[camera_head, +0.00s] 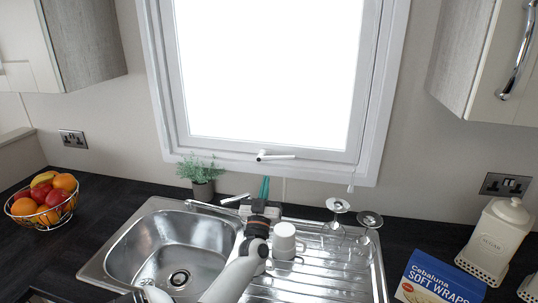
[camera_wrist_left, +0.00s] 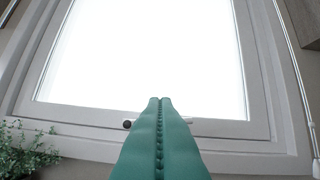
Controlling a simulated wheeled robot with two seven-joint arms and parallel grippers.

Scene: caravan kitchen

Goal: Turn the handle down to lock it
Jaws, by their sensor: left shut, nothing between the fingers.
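The white window handle (camera_head: 275,156) sits on the lower frame of the window (camera_head: 270,70). Its lever lies about level, pointing right from its pivot. In the wrist view the handle (camera_wrist_left: 127,124) is mostly hidden behind my fingers, with a dark round end showing to their left. My left gripper (camera_head: 264,188) is below the handle in the head view, over the back edge of the sink, pointing at the window. Its green fingers (camera_wrist_left: 160,100) are shut together and empty. The handle and fingertips look apart in the head view. My right gripper is not in view.
A potted plant (camera_head: 203,178) stands left of the gripper. A white mug (camera_head: 285,241) and upturned glasses (camera_head: 337,206) stand on the drainer at right. The sink bowl (camera_head: 175,250) is empty. A fruit basket (camera_head: 42,203) is far left.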

